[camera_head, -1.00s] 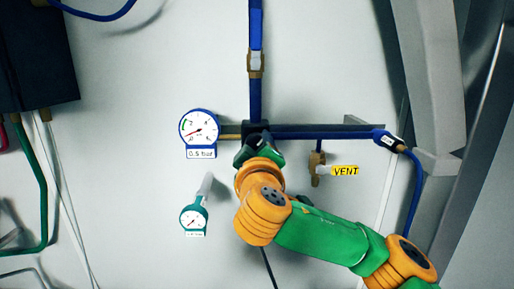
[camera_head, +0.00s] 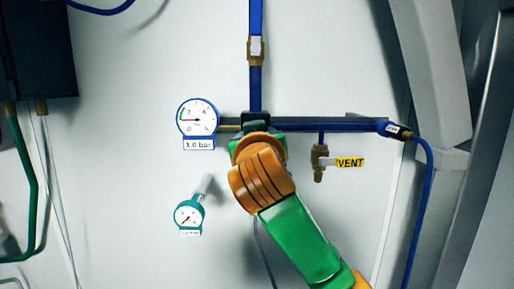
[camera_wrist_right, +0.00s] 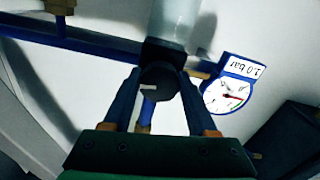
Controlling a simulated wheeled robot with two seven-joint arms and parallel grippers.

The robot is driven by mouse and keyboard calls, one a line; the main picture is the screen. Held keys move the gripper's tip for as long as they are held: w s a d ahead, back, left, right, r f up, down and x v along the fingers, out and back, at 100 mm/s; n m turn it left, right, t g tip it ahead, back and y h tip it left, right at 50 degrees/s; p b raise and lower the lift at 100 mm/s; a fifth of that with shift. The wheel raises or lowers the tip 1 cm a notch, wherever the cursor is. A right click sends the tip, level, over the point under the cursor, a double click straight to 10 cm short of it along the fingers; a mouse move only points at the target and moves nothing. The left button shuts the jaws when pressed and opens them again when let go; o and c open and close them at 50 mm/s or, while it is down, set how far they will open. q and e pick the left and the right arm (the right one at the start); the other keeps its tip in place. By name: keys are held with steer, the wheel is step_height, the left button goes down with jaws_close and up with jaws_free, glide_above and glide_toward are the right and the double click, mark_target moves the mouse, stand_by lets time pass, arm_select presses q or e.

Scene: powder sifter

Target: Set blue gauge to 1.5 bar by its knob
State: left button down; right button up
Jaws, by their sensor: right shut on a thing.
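The blue-rimmed gauge (camera_head: 198,118) is on the wall left of the pipe junction. Its label reads 1.0 bar, and it also shows upside down in the right wrist view (camera_wrist_right: 228,95). The dark round knob (camera_wrist_right: 158,80) sits below the regulator body, with a pale mark on its face. My right gripper (camera_wrist_right: 157,98) is shut on the knob, one finger on each side. In the head view my right arm covers the knob and the fingers. My left gripper is in neither view.
A teal gauge (camera_head: 188,216) hangs below the blue one. A brass vent valve (camera_head: 319,160) with a yellow VENT label (camera_head: 350,162) is to the right of my arm. Blue pipes (camera_head: 330,126) run along the wall. A dark box (camera_head: 38,50) is at upper left.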

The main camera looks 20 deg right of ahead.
steer(key=shift+a+m+b, duration=0.1)
steer(key=shift+m+b, duration=0.9)
steer(key=shift+m, duration=2.7)
steer(key=o, duration=1.4)
steer(key=shift+s+r, duration=0.1)
steer(key=shift+c, duration=0.2)
steer(key=shift+s, duration=0.2)
